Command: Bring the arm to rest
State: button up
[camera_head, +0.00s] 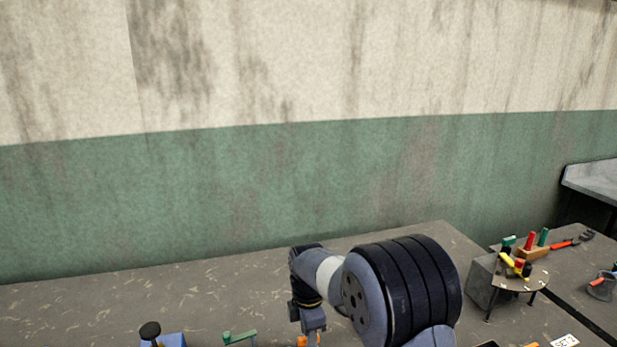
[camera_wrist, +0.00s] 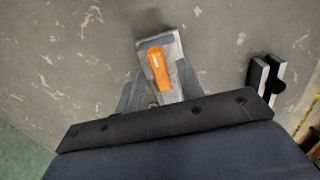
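My arm reaches in from the bottom of the head view, with its wrist (camera_head: 313,318) low over the table. The fingertips are cut off or hidden there. In the wrist view my gripper (camera_wrist: 158,90) points at the table with its two grey fingers apart. A grey block with an orange strip (camera_wrist: 160,68) shows between and beyond the fingers. It looks to lie below them, but I cannot tell the distance or whether a finger touches it.
The grey table (camera_head: 90,300) runs along a green and cream wall (camera_head: 280,180). A small round stand (camera_head: 512,281) with coloured items is at right. A black-capped item (camera_head: 150,330) and a green bar (camera_head: 240,337) are at the bottom. Black-and-white pieces (camera_wrist: 265,77) lie right in the wrist view.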

jog(key=shift+f, duration=0.3)
jog(key=shift+r, duration=0.1)
